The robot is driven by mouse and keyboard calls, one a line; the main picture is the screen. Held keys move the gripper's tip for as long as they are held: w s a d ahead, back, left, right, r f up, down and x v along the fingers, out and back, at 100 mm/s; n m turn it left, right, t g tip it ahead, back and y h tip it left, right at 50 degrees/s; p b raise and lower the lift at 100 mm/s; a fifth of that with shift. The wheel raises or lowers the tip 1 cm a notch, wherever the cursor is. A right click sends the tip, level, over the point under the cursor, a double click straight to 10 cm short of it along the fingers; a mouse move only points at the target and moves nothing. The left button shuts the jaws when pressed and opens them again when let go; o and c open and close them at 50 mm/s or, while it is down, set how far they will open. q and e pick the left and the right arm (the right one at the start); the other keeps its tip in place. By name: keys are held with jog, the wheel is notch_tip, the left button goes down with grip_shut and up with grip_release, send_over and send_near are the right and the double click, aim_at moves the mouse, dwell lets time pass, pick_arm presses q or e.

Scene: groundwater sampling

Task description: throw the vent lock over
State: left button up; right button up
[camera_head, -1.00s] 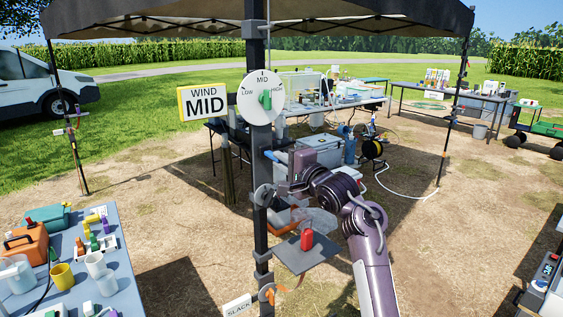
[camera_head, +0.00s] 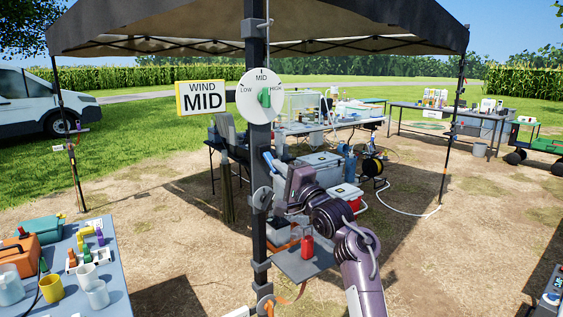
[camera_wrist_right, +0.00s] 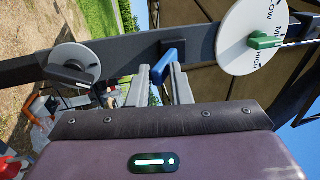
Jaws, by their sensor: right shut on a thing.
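The vent lock appears to be the blue lever (camera_head: 268,160) on the dark tent pole (camera_head: 259,202), below the white LOW-MID-HIGH dial (camera_head: 261,97). It is tilted, its upper end leaning left. In the right wrist view the blue lever (camera_wrist_right: 163,62) sits between the two grey fingers of my right gripper (camera_wrist_right: 161,80), which is shut on it. In the head view this gripper (camera_head: 277,168) is at the pole, its fingertips partly hidden by its own body. My left gripper is not in view.
A yellow-edged WIND MID sign (camera_head: 203,98) is left of the dial. A round grey disc (camera_head: 262,198) is lower on the pole. A small shelf (camera_head: 303,264) with a red bottle (camera_head: 307,246) is below my right arm. A cluttered blue table (camera_head: 95,265) stands at left.

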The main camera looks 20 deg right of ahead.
jog(key=shift+o, duration=0.5)
jog(key=shift+w+a+f+t+y+b, duration=0.15)
jog(key=shift+w+f+t+b, duration=0.2)
jog(key=shift+f+b, duration=0.55)
jog(key=shift+w+a+f+t+y+b, duration=0.15)
jog(key=shift+w+f+t+b, duration=0.2)
jog(key=shift+b, duration=0.8)
jog(key=shift+w+f+b, duration=0.1)
jog(key=shift+w+b, duration=0.05)
jog(key=shift+b, duration=0.3)
jog(key=o, duration=0.6)
jog(key=shift+c, duration=0.2)
jog(key=shift+o, duration=0.3)
jog(key=shift+w+a, duration=0.1)
jog(key=shift+w, duration=0.1)
